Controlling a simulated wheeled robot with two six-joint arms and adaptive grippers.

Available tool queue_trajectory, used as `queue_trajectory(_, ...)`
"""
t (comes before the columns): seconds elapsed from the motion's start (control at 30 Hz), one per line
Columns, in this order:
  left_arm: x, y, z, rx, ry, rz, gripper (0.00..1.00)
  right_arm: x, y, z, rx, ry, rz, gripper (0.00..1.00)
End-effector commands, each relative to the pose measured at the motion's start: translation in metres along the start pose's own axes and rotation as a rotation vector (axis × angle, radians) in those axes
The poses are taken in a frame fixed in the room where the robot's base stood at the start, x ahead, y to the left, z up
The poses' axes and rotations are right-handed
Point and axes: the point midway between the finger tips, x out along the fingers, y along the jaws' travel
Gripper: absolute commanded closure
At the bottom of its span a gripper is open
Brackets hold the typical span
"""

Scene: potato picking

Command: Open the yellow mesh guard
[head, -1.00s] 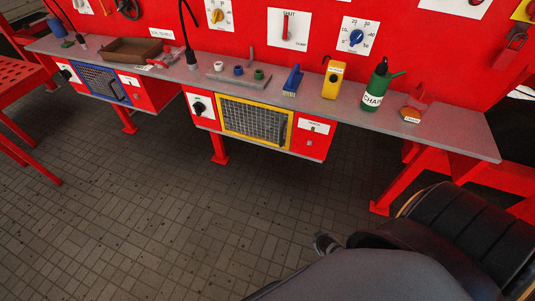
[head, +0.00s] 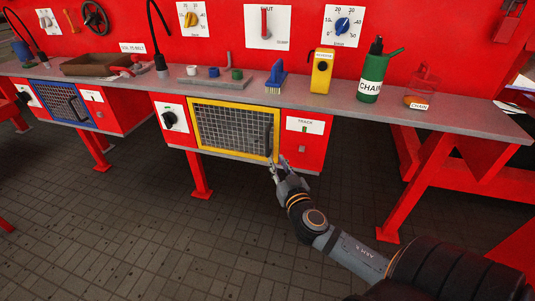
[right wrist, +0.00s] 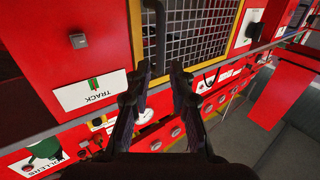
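The yellow mesh guard (head: 235,103) is a yellow frame with grey wire mesh on the front of a red cabinet under the bench. It looks closed. A dark vertical handle (head: 270,138) stands at its right side. My right gripper (head: 277,169) is just below the guard's lower right corner, apart from the handle as far as I can tell. In the right wrist view its two dark fingers (right wrist: 159,88) are spread with nothing between them, and the guard's yellow frame (right wrist: 138,35) shows beyond. My left gripper is not in view.
A TRACK label (head: 305,125) is right of the guard and a black knob (head: 171,118) left of it. A blue mesh guard (head: 62,102) is farther left. The grey bench top (head: 340,105) juts out above, holding bottles and tools. The floor below is clear.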

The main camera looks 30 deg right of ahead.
Motion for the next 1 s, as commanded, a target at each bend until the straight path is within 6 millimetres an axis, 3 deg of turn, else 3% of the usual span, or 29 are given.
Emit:
queue_trajectory(0.17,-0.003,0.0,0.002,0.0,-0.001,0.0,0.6,0.018,0.001,-0.002,0.002,0.0,0.004,0.78)
queue_trajectory(0.4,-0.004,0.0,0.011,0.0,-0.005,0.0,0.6,0.07,0.001,-0.003,0.002,-0.001,0.003,0.78)
queue_trajectory(0.6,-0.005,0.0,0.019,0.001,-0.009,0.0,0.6,0.098,0.001,-0.001,0.0,-0.004,0.001,0.78)
queue_trajectory(0.97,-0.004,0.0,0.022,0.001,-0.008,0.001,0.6,0.105,0.0,0.001,-0.001,-0.005,0.0,0.78)
queue_trajectory(1.0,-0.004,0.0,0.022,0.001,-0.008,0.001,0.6,0.105,0.0,0.001,-0.001,-0.005,0.0,0.84)
